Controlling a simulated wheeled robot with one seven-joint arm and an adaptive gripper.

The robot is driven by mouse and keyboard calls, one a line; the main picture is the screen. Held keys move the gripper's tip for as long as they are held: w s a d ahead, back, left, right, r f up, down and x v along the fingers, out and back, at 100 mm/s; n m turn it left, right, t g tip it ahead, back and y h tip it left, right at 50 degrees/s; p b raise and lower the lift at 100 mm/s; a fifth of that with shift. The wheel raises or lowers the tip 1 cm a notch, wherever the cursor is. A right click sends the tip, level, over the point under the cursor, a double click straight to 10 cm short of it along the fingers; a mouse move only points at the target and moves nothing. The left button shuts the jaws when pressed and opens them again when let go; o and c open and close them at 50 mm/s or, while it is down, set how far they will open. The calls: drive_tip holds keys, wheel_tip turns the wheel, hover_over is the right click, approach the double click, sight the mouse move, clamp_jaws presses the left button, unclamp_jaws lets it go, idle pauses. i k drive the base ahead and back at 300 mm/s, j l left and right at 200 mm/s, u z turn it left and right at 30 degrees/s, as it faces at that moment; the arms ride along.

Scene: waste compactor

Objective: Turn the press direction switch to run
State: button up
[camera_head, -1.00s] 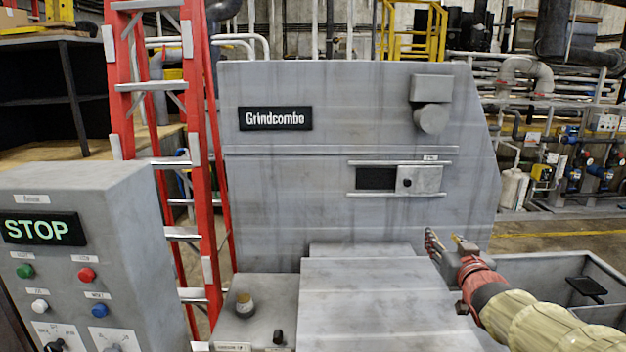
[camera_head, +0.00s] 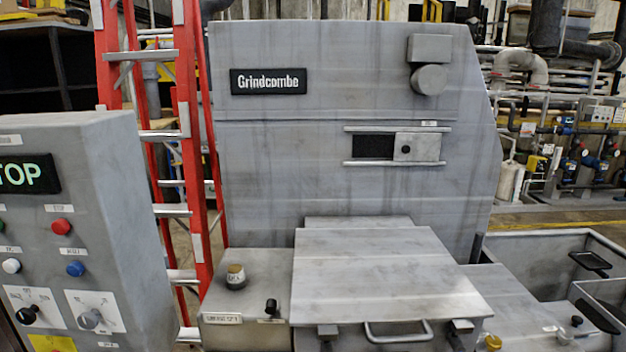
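The grey control box (camera_head: 120,180) stands at the left, partly cut off by the picture's edge. Low on its front are two rotary switches on white plates: a black knob (camera_head: 27,315) and a grey knob (camera_head: 90,318). Their small labels are too blurred to read, so I cannot tell which is the press direction switch or which way is run. Above them are a lit display (camera_head: 28,175) ending in "TOP", a red button (camera_head: 61,226), a white button (camera_head: 12,266) and a blue button (camera_head: 75,269). My gripper is out of view.
The large grey Grindcombe machine (camera_head: 300,150) fills the middle, with a handled metal lid (camera_head: 385,270) in front. A small black knob (camera_head: 271,306) is on its left ledge. A red ladder (camera_head: 190,120) stands behind the box. An open grey bin (camera_head: 540,250) is at the right.

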sight(26, 316)
drive_tip(key=u, duration=1.65)
